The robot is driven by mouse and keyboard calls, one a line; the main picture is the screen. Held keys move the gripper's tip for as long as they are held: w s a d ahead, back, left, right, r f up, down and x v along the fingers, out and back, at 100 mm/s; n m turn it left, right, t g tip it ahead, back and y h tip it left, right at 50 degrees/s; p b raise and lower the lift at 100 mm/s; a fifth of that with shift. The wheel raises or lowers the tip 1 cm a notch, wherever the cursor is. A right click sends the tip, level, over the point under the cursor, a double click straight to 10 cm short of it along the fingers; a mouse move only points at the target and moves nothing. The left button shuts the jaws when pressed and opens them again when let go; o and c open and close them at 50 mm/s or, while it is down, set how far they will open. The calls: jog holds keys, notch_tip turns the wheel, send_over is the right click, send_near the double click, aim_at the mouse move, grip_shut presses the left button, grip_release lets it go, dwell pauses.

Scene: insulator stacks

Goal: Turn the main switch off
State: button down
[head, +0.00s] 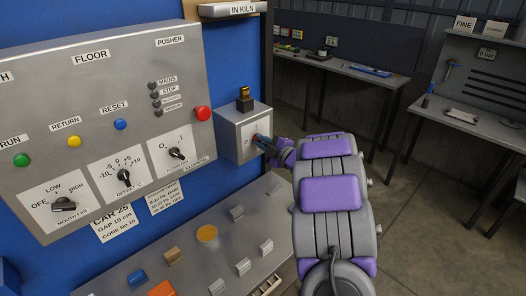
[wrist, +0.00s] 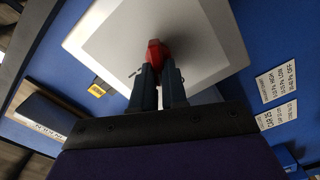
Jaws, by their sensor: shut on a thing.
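The main switch is a red handle (wrist: 154,52) on the front of a small grey box (head: 230,141) at the right edge of the blue panel. My gripper (head: 264,141) reaches the box front from the right. In the wrist view my gripper (wrist: 157,80) has its two dark fingers shut on the red handle, one on each side. The grey box face (wrist: 110,45) fills the upper part of that view. The fingers cover much of the handle, so its exact setting cannot be read. A black and yellow fitting (head: 244,98) stands on top of the box.
A control panel (head: 120,60) with buttons and knobs is left of the box. A sloped console (head: 150,262) with several coloured blocks juts out below it. Workbenches (head: 345,70) stand at the back right. The floor at right is clear.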

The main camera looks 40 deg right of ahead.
jog(key=shift+a+f+n+b, duration=0.15)
jog(key=shift+n+b, duration=1.2)
jog(key=shift+n, duration=1.35)
jog(key=shift+w, duration=0.1)
jog(key=c, duration=1.2)
grip_release()
jog(key=shift+f, duration=0.1)
jog(key=shift+o, duration=0.2)
jog(key=shift+w+f, duration=0.15)
